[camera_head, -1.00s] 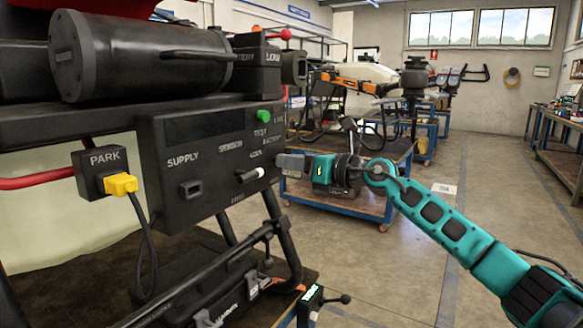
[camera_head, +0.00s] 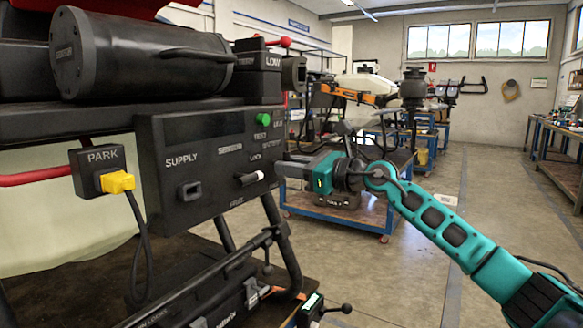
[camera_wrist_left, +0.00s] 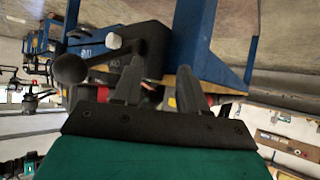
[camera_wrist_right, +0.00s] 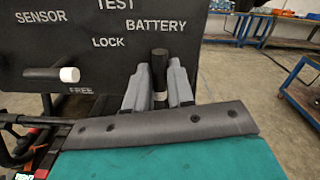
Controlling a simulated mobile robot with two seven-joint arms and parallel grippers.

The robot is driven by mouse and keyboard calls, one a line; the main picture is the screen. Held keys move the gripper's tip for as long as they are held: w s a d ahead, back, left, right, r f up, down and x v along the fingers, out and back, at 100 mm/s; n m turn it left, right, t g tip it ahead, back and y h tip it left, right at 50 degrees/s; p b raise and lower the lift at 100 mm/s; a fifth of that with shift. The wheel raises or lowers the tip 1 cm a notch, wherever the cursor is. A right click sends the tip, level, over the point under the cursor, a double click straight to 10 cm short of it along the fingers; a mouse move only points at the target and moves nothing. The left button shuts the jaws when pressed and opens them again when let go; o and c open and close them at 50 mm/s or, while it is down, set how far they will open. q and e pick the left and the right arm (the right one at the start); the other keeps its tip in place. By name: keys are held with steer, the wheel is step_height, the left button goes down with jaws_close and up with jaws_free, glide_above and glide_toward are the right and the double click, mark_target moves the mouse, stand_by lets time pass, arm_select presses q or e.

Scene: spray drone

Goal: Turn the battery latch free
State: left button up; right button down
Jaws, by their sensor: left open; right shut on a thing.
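The black control panel (camera_head: 205,160) carries a short black lever with a white tip (camera_head: 249,178), lying nearly level. In the right wrist view this white-tipped lever (camera_wrist_right: 50,74) sits between the LOCK and FREE labels, with FREE just below its tip, apart from my fingers. My right gripper (camera_head: 284,166) is at the panel's right edge. In the right wrist view its fingers (camera_wrist_right: 158,85) are shut on a dark upright piece (camera_wrist_right: 159,62) below the BATTERY label. My left gripper (camera_wrist_left: 158,90) is open, with nothing clearly held; it is not visible in the head view.
A yellow plug (camera_head: 118,182) sits in the PARK block (camera_head: 97,168). A black rail (camera_head: 205,285) runs below the panel. A blue cart (camera_head: 345,210) stands behind my right gripper. A black ball knob (camera_wrist_left: 70,68) is near my left fingers. The aisle floor at right is clear.

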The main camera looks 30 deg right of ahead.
steer(key=c, duration=1.1)
jaws_free()
steer(key=shift+d, duration=0.1)
steer(key=b+v, duration=0.4)
steer(key=v, duration=0.8)
steer(key=shift+s+d, duration=0.2)
steer(key=shift+s, duration=0.15)
